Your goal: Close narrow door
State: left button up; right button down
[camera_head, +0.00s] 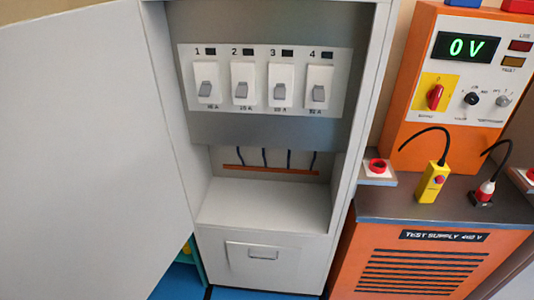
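A grey cabinet (262,265) stands in the middle of the head view with its inside exposed. Its door (85,150) is a large light grey panel that stands wide open on the left, with its hinge side along the cabinet's left edge. The door's outer edge is out of view. Inside is a panel (262,118) with several numbered breaker switches. Neither of my grippers is in view.
An orange test supply unit (425,262) stands close on the right, with a yellow plug (433,182) and a red plug (484,190) on its top. A red button (377,166) sits beside the cabinet's right edge. Blue floor (180,284) shows below.

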aim_at(95, 205)
jog(key=k+l+u, duration=0.2)
jog(key=k+l, duration=0.2)
jog(key=k+l+u, duration=0.2)
jog(key=k+l, duration=0.15)
jog(key=k, duration=0.25)
jog(key=k+j, duration=0.15)
jog(key=j, duration=0.25)
jog(key=k+j+u, duration=0.15)
jog(key=j, duration=0.2)
